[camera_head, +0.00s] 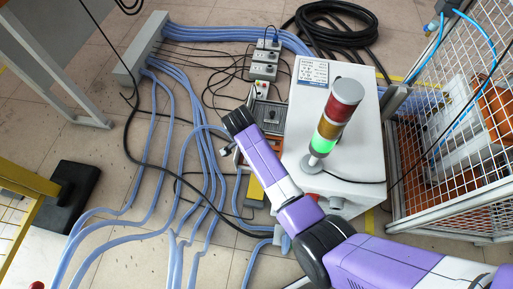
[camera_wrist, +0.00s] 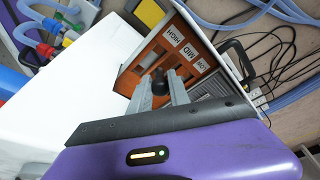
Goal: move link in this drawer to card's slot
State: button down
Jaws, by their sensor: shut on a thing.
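In the wrist view my gripper (camera_wrist: 159,80) has its two grey fingers closed around a small black round-ended piece (camera_wrist: 160,88). I cannot tell for sure that this piece is the link. Just beyond the fingertips is an orange-brown panel (camera_wrist: 150,58) with white labels reading HIGH, MID and a third, partly turned one (camera_wrist: 199,64). Small dark openings show near the fingertips. The fingers hide part of the panel, and contact with it cannot be judged. In the head view my arm covers this area and the fingers are not clear.
A white cabinet (camera_head: 350,110) carries a red, amber and lit green signal tower (camera_head: 336,125). Blue hoses (camera_head: 160,110) and black cables run over the floor at left. A wire mesh fence (camera_head: 430,150) stands at right. In the wrist view a white surface (camera_wrist: 70,100) fills the left.

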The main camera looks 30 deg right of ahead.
jog(key=shift+s+d+f+b, duration=0.15)
jog(key=shift+f+b, duration=0.35)
jog(key=shift+f, duration=0.3)
jog(key=shift+s+d+r+p, duration=0.15)
jog(key=shift+s+d+p, duration=0.1)
jog(key=shift+p, duration=0.15)
jog(key=shift+s+d+f+p, duration=0.25)
jog(key=shift+s+d+p, duration=0.15)
jog(key=shift+d, duration=0.35)
jog(key=shift+f, duration=0.4)
jog(key=shift+f+b, duration=0.4)
jog(key=shift+f, duration=0.3)
jog(key=shift+f, duration=0.15)
jog(key=shift+f+b, duration=0.45)
jog(key=shift+f, duration=0.15)
jog(key=shift+f, duration=0.2)
dwell(0.3)
